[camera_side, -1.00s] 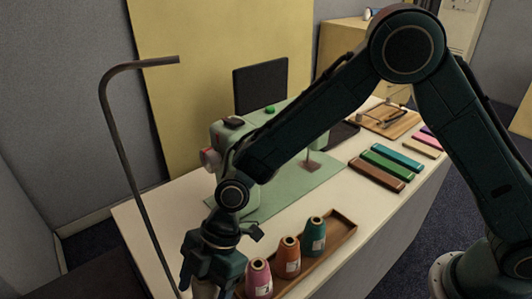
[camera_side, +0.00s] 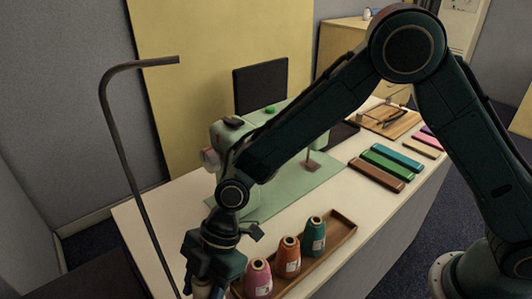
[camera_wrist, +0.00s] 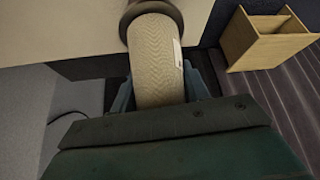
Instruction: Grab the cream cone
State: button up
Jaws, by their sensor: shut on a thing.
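The cream cone (camera_wrist: 155,60) has a woven thread surface and a white label on its right side. In the wrist view it stands between the two fingers of my gripper (camera_wrist: 157,95), which is shut on it. The cone's dark wider end is at the top of that view. In the side view my gripper (camera_side: 209,286) is at the bottom edge, left of the pink cone (camera_side: 259,279). The cream cone is mostly hidden there by the gripper and the frame edge.
A wooden tray (camera_side: 346,225) holds the pink, orange (camera_side: 288,258) and teal (camera_side: 313,236) cones close to my gripper. A sewing machine (camera_side: 222,137) stands behind on a green mat. A bent lamp pole (camera_side: 122,160) rises at the left. Several coloured bars (camera_side: 378,172) lie to the right.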

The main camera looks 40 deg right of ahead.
jog(key=shift+r, duration=0.15)
notch_tip(320, 180, up, 12)
jog(key=w+d, duration=0.1)
jog(key=d, duration=0.8)
jog(key=w+d, duration=0.2)
jog(key=d, duration=0.6)
jog(key=shift+w+d, duration=0.25)
jog(key=shift+d, duration=0.1)
jog(key=shift+d, duration=0.1)
